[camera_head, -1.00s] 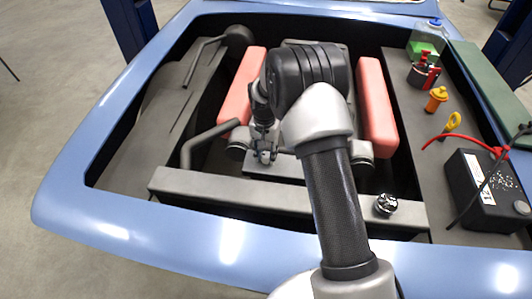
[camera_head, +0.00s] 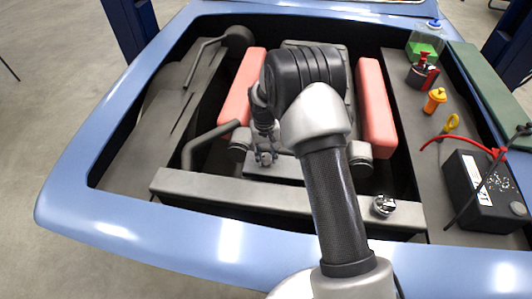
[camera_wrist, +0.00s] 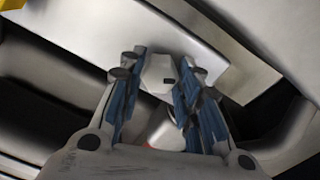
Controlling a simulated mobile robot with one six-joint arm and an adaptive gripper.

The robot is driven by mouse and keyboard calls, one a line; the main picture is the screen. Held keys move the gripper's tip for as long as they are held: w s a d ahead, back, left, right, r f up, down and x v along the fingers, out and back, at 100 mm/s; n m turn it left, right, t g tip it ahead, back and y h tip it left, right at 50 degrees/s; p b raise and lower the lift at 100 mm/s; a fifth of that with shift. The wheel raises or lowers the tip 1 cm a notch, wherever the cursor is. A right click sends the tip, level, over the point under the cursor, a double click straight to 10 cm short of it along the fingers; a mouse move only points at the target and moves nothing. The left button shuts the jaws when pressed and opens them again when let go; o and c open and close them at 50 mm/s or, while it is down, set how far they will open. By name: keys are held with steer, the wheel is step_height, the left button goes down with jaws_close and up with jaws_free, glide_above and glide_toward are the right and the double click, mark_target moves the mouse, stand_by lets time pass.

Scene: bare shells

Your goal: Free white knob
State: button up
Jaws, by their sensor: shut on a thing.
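My gripper (camera_head: 265,158) is low in the engine bay, over the dark block between the two red covers. In the wrist view the fingers of my gripper (camera_wrist: 160,70) are closed on a small pale, angular piece, which I take to be the white knob (camera_wrist: 158,74). It has a dark mark at its lower edge. A second pale shape (camera_wrist: 167,131) with a reddish edge shows closer to the palm; I cannot tell whether it belongs to the knob. In the head view the knob is too small and covered to make out.
Red covers (camera_head: 376,110) flank my arm. A grey crossbar (camera_head: 220,192) with a shiny cap (camera_head: 384,205) runs in front, and a bent grey pipe (camera_head: 207,143) is just left of my gripper. A black battery (camera_head: 485,190) sits at the right.

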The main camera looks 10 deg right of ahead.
mark_target(266, 157)
steer(key=n+p, duration=0.1)
steer(key=n, duration=0.5)
steer(key=shift+n, duration=0.3)
steer(key=n, duration=0.5)
steer(key=shift+n+p, duration=0.4)
steer(key=o, duration=1.1)
steer(key=r, duration=1.2)
steer(key=shift+s+a, duration=0.1)
steer(key=shift+s, duration=0.1)
